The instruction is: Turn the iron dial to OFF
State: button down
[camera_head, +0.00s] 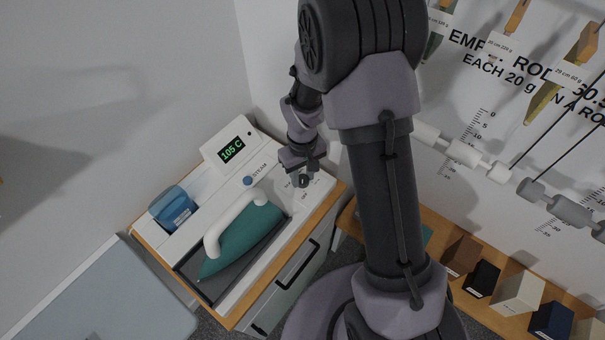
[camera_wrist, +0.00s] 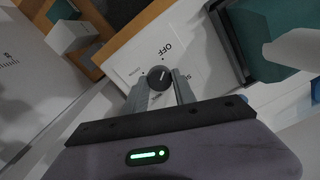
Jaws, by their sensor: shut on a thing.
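The iron dial (camera_wrist: 160,77) is a dark round knob with a light pointer line, on a white panel. In the wrist view OFF is printed beside it, and smaller marks lie around it; the pointer's exact setting is hard to tell. My gripper (camera_wrist: 163,88) has its two grey fingers on either side of the dial, shut on it. In the head view my gripper (camera_head: 304,178) reaches down to the panel's right end, over the dial. The teal iron (camera_head: 243,241) with a white handle rests in its dark tray. The display (camera_head: 232,149) reads 105 C.
A blue container (camera_head: 173,207) stands left of the iron. A blue knob (camera_head: 248,181) sits by the STEAM label. A pale blue board (camera_head: 112,300) is at lower left. A wooden shelf with several small blocks (camera_head: 518,292) is at right, below a wall with hanging tools.

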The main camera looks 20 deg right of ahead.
aim_at(302, 179)
jog(key=shift+n, duration=0.9)
jog(key=c, duration=1)
grip_release()
notch_tip(302, 179, up, 18)
jog(key=p, duration=0.4)
jog(key=shift+f, duration=0.25)
